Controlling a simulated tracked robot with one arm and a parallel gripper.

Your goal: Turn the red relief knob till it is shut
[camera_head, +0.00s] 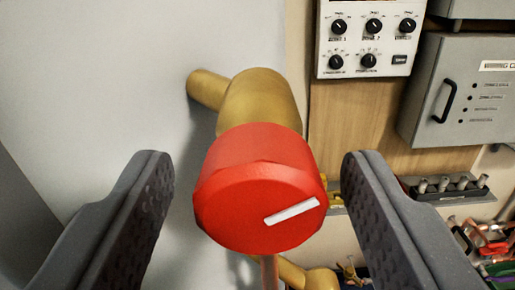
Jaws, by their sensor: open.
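The red relief knob (258,190) is in the middle of the head camera view, on the end of a brass valve body (262,101). A white pointer mark (292,211) on its face runs from the centre toward the right and slightly up. My gripper (258,178) is open, with one dark finger to the left of the knob and one to the right. There is a gap on the left, and a smaller one on the right. Neither finger appears to touch the knob.
A brass pipe stub (207,90) leaves the valve at upper left, by a pale flat panel (110,70). A white control box (370,38) and a grey cabinet (465,95) are at upper right. A small rack (447,188) and coloured cables (497,247) lie lower right.

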